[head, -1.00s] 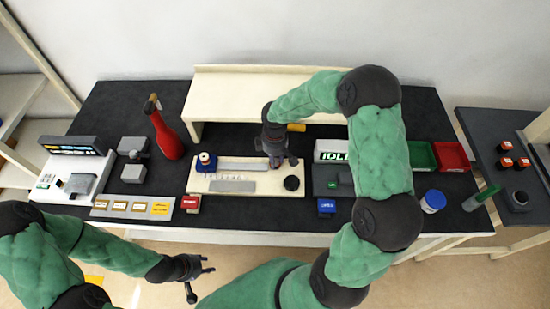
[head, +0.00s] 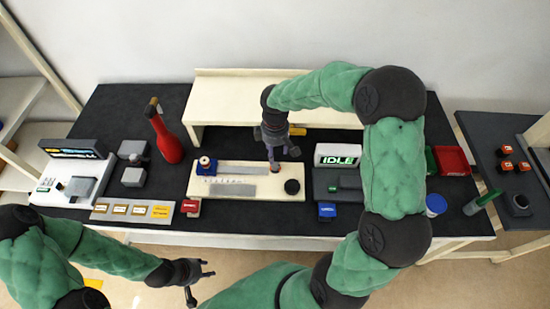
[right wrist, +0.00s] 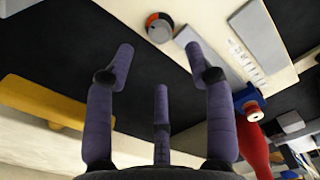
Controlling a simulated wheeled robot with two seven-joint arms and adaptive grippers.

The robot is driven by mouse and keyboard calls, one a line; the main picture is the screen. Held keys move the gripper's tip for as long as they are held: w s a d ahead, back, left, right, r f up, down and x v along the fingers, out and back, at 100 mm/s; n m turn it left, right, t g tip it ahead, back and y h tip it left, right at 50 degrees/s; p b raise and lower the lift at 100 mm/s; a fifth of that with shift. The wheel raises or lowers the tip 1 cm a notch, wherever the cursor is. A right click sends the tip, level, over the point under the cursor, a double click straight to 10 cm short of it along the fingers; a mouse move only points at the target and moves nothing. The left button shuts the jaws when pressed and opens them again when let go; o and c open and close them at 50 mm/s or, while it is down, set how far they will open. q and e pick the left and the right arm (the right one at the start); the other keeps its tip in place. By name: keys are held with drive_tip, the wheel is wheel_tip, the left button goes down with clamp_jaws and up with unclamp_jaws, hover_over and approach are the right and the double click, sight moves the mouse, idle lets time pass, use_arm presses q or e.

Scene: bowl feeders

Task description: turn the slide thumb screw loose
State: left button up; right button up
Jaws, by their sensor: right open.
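A cream board (head: 225,195) on the black bench carries a grey slide rail (head: 242,167) and a scale. At the rail's right end is a small round orange-and-dark knob (head: 275,168), which looks like the thumb screw. In the right wrist view the knob (right wrist: 159,27) lies beyond the fingertips, apart from them. My right gripper (head: 282,151) is open and empty, pointing down behind and above the knob. In the right wrist view its fingers (right wrist: 160,65) are spread. My left gripper (head: 205,273) is open and empty, in front of the bench.
A black round knob (head: 292,186) sits on the board near its right end. A blue-and-red part (head: 205,165) is at its left end. A cream shelf (head: 235,88) stands behind, with a yellow object (right wrist: 45,100) close by. An IDLE display (head: 338,155) is to the right.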

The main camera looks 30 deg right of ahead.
drive_tip(key=shift+r, duration=2.35)
